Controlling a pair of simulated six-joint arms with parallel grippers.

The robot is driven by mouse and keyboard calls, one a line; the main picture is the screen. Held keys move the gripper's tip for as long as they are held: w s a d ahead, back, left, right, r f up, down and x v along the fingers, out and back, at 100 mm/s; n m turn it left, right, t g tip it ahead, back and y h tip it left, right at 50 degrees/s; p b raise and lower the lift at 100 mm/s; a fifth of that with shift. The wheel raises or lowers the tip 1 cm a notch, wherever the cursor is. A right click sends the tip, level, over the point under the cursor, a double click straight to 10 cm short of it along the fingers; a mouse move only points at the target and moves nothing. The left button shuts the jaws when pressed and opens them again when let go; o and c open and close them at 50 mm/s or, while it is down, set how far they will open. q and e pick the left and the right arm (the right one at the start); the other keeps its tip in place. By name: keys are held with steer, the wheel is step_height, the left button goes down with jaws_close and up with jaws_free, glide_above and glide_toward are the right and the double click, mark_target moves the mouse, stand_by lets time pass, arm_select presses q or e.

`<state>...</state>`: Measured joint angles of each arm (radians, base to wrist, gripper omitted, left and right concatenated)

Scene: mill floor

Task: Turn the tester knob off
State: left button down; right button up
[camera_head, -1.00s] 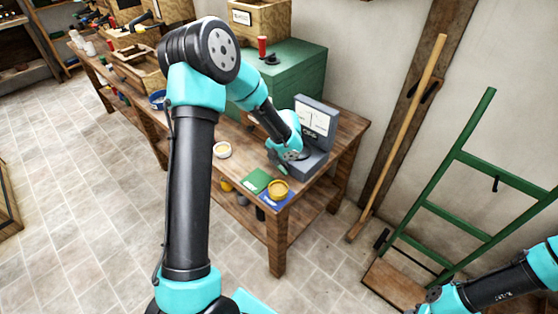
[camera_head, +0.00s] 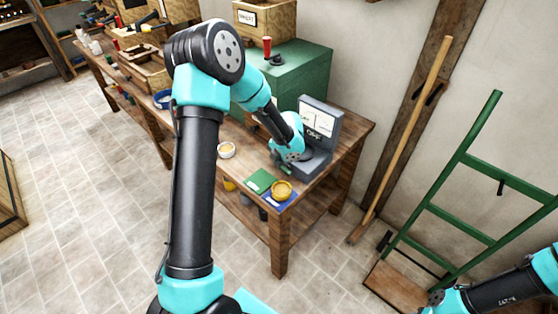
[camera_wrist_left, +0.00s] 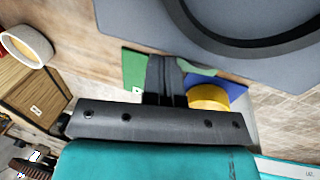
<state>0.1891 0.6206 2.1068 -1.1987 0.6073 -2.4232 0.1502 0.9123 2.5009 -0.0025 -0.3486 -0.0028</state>
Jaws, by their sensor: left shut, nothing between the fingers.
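The tester (camera_head: 321,119) is a grey box with an upright panel, standing on the near right end of the wooden bench. Its panel has white displays, with lettering below that seems to read OFF. My left gripper (camera_head: 285,169) is at the front left of the tester's base, partly hidden by my own wrist. In the left wrist view its fingers (camera_wrist_left: 164,78) are shut and empty, below the tester's grey body (camera_wrist_left: 130,20). A large dark round edge on that body may be the knob; I cannot tell. My right gripper is out of view.
A white bowl (camera_head: 227,150) is to the left. A green cabinet (camera_head: 300,70) stands behind. A green hand truck (camera_head: 470,161) is at the right.

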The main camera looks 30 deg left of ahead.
arm_select(q)
steer(key=shift+s+d+f, duration=0.3)
steer(key=shift+d+f, duration=0.2)
steer(key=shift+d, duration=0.3)
steer(key=shift+r, duration=0.1)
steer(key=r, duration=0.5)
steer(key=shift+w+a+r, duration=0.2)
steer(key=shift+w+a, duration=0.15)
steer(key=shift+a, duration=0.05)
steer(key=a+r, duration=0.6)
steer(key=a, duration=0.1)
steer(key=shift+w+r, duration=0.2)
steer(key=shift+w, duration=0.25)
steer(key=s+d+r, duration=0.1)
steer(key=s+d, duration=0.1)
steer(key=d, duration=1.4)
steer(key=shift+s+r, duration=0.25)
steer(key=shift+s, duration=0.1)
steer(key=shift+f, duration=0.15)
